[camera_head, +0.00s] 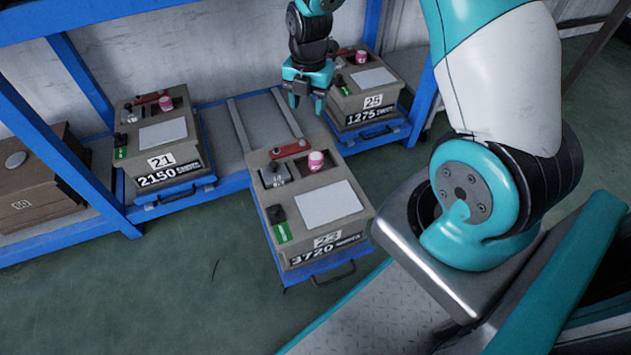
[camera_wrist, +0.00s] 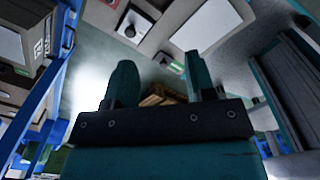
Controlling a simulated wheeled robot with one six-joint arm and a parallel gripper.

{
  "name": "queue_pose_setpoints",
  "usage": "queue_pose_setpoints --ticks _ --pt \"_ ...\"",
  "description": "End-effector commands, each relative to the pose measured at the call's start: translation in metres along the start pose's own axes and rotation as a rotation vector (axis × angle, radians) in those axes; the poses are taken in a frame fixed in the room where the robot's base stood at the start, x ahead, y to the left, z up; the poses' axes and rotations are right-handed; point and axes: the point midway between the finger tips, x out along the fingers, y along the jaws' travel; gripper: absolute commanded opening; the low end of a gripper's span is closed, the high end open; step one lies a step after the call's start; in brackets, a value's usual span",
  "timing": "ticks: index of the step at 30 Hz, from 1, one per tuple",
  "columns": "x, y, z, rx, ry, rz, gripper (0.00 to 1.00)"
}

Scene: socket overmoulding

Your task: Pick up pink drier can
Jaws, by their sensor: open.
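Three grey-brown boxes each carry a pink can. One pink can (camera_head: 316,161) stands upright in the right recess of the middle box (camera_head: 302,250), which is marked 3720 and pulled forward. Another pink can (camera_head: 166,103) is on the box marked 2150 at the left. A third pink can (camera_head: 361,57) is on the box marked 1275 behind. My gripper (camera_head: 307,98) is open and empty, fingers down, above and behind the middle box. In the wrist view my two fingers (camera_wrist: 161,72) are apart with nothing between them; no pink can shows there.
A red tool (camera_head: 289,149) and a dark-topped item (camera_head: 275,175) lie beside the middle can. Blue shelf posts (camera_head: 62,150) stand at the left. A cardboard box (camera_head: 35,180) sits on the lower shelf. The green floor in front is clear.

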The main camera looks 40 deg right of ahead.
Motion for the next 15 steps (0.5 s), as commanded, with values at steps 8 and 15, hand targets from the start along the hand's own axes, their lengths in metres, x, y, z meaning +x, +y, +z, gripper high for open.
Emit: queue_pose_setpoints --ticks 8,15 --pt "0.061 -0.012 0.021 -0.138 -0.013 -0.031 0.5" --pt "0.116 -0.013 0.021 -0.138 -0.011 -0.032 0.5"
